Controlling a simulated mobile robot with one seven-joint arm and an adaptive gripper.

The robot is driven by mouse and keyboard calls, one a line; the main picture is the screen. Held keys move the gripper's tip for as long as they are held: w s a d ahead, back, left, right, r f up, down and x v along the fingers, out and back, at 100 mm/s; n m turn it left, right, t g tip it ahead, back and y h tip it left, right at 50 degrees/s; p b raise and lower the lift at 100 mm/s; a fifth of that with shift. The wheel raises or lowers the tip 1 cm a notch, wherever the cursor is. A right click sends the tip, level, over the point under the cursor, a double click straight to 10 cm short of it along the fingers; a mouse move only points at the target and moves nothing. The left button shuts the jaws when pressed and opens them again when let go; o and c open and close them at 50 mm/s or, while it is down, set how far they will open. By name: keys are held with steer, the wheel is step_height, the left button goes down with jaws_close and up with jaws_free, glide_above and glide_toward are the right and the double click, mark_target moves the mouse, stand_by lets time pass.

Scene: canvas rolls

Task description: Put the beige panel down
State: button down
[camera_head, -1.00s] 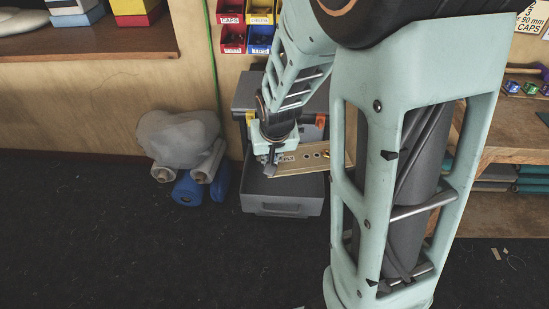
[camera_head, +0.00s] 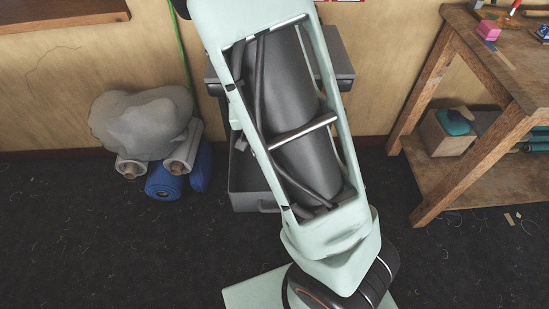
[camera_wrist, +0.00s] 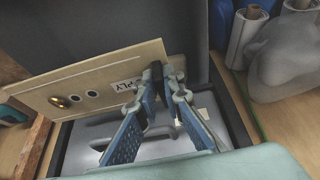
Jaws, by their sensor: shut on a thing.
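The beige panel (camera_wrist: 122,66) is a flat board with a row of round holes, a brassy fitting and a printed label. In the wrist view my gripper (camera_wrist: 166,80) is shut on its right end, and the panel stretches away to the left. It appears above the grey tool box, whose front bin (camera_head: 245,185) shows in the head view. Whether the panel touches the box I cannot tell. In the head view my arm hides the gripper and the panel.
White rolls (camera_head: 183,152), a blue roll (camera_head: 166,182) and a grey lumpy sack (camera_head: 142,122) lie left of the box by the wall. A wooden workbench (camera_head: 505,75) stands at right. The dark floor (camera_head: 80,240) at front left is clear.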

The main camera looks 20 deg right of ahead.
steer(key=shift+w+d+f, duration=0.1)
steer(key=shift+w+f, duration=0.05)
steer(key=shift+f, duration=0.3)
step_height(320, 180, down, 18)
steer(key=b, duration=1)
steer(key=shift+r, duration=0.3)
steer(key=c, duration=2.5)
jaws_free()
steer(key=o, duration=0.5)
steer(key=shift+c, duration=0.2)
